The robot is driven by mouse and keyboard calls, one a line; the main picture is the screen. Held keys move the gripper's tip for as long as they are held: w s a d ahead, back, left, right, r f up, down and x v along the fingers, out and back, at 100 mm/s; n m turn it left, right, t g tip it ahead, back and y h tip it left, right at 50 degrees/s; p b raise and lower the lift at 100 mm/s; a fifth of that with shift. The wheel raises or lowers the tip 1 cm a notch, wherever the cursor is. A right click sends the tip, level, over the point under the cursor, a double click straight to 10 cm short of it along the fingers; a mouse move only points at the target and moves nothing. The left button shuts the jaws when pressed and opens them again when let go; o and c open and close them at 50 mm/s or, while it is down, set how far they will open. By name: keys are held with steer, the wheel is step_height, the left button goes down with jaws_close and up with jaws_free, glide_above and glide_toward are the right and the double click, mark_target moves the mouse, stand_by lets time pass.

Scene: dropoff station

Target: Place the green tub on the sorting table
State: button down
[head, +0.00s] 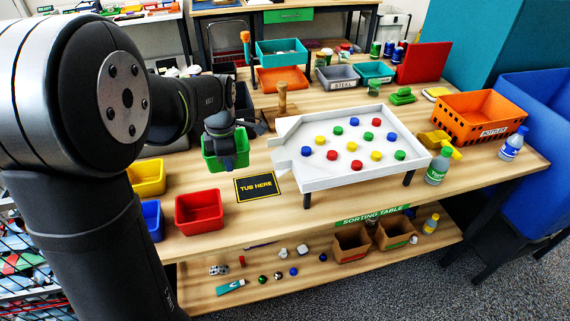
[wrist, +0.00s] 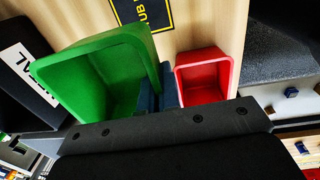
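The green tub (head: 240,158) is in the middle of the head view, behind and left of the black "TUB HERE" mark (head: 258,186) on the sorting table (head: 225,230). My gripper (head: 228,150) points down at the tub. In the wrist view the green tub (wrist: 85,75) is large and slightly tilted. The fingers of my gripper (wrist: 158,95) close around its right wall. The tub looks empty and appears held above the table; its underside is hidden. The mark (wrist: 145,14) is bare and shows partly at the top of the wrist view.
A red tub (head: 199,212) stands left of the mark; yellow (head: 148,178) and blue (head: 152,218) tubs are farther left. A white raised tray (head: 350,178) with coloured caps stands right of the mark. A wooden peg stand (head: 282,100) is behind.

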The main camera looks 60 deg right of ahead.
glide_above(201, 188)
step_height(201, 188, down, 7)
steer(key=shift+f, duration=1.95)
steer(key=shift+f, duration=0.1)
steer(key=c, duration=1.7)
jaws_free()
steer(key=r, duration=1.2)
steer(key=shift+s+a+r, duration=0.1)
steer(key=shift+s+a, duration=0.15)
steer(key=shift+s, duration=0.05)
steer(key=f, duration=1.2)
steer(key=shift+w+d+f, duration=0.25)
steer(key=shift+f, duration=0.15)
steer(key=shift+r, duration=2.3)
